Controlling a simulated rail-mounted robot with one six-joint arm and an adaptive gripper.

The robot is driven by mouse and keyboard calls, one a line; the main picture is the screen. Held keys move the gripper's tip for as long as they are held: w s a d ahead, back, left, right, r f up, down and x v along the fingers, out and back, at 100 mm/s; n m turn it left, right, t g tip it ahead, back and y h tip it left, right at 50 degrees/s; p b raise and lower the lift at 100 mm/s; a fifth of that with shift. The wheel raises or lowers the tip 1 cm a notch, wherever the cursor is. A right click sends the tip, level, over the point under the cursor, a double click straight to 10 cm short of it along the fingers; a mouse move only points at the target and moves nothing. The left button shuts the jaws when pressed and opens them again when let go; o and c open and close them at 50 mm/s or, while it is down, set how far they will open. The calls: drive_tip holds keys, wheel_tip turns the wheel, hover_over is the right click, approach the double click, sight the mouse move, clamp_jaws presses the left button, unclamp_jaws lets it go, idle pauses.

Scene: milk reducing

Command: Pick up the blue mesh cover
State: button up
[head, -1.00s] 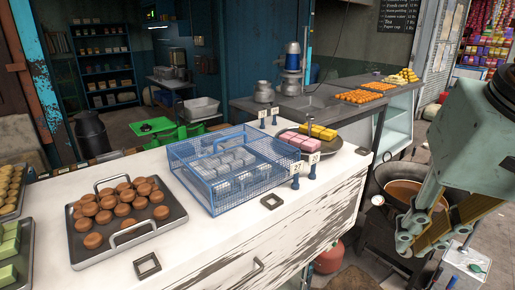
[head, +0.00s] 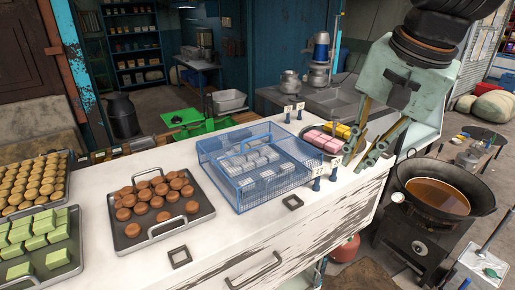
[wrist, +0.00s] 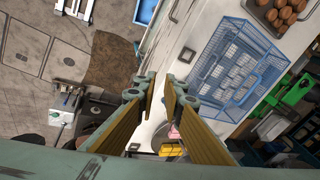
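The blue mesh cover (head: 277,188) is a box-shaped wire basket on the white counter, over rows of pale square sweets (head: 248,160). It also shows at the upper right of the wrist view (wrist: 218,78). My gripper (head: 362,158) is at the counter's right end, to the right of the cover and apart from it, by the plate of pink and yellow sweets. In the wrist view my gripper (wrist: 157,92) has its two fingers spread with nothing between them.
The pink sweets (head: 322,141) partly show beside my gripper. Small numbered tag stands (head: 317,178) stand close to the cover's right side. A tray of brown sweets (head: 158,238) lies to its left. A wok of brown liquid (head: 437,195) stands off the counter's right end.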

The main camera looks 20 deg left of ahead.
drive_tip(key=w+a+r+m+p, duration=0.2)
drive_tip(key=w+a+p, duration=0.4)
drive_tip(key=w+a, duration=0.45)
drive_tip(key=m+y+p, duration=0.2)
drive_tip(key=p, duration=0.1)
approach(257, 137)
wheel_tip(257, 137, up, 3)
drive_tip(key=shift+s+d, duration=0.3)
drive_tip(key=shift+d, duration=0.1)
drive_tip(key=shift+f, duration=0.1)
drive_tip(key=shift+x, duration=4.15)
drive_tip(key=shift+w+d, duration=0.1)
drive_tip(key=shift+p+x, duration=0.35)
drive_tip(key=shift+x, duration=2.25)
drive_tip(key=shift+d, duration=0.1)
drive_tip(key=shift+c, duration=0.2)
